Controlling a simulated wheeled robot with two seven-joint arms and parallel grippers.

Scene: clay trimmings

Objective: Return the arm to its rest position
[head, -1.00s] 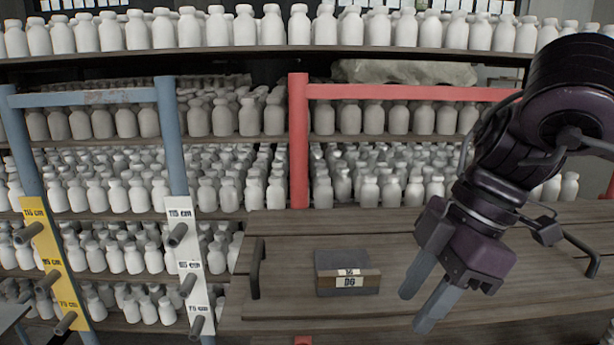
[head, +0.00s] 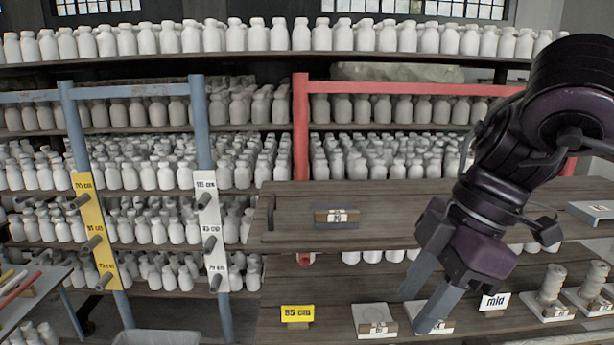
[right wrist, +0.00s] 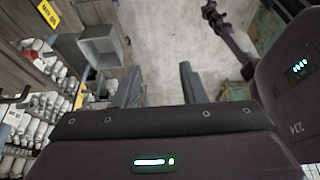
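My right arm comes in from the right in the head view. Its right gripper (head: 425,302) points down and left, with two grey fingers apart and nothing between them. In the head view it shows in front of the lower wooden shelf and its white tiles; I cannot tell its height above them. The right wrist view shows the same gripper (right wrist: 158,88) with its fingers spread wide and bare floor between them. My left gripper is not in the head view.
Below are a yellow label (head: 297,314), a white tile (head: 374,320), and stacked clay pieces (head: 551,285). Blue posts (head: 200,125) and a red post (head: 300,125) stand before bottle-filled shelves. A grey bin (right wrist: 100,52) shows beside the gripper.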

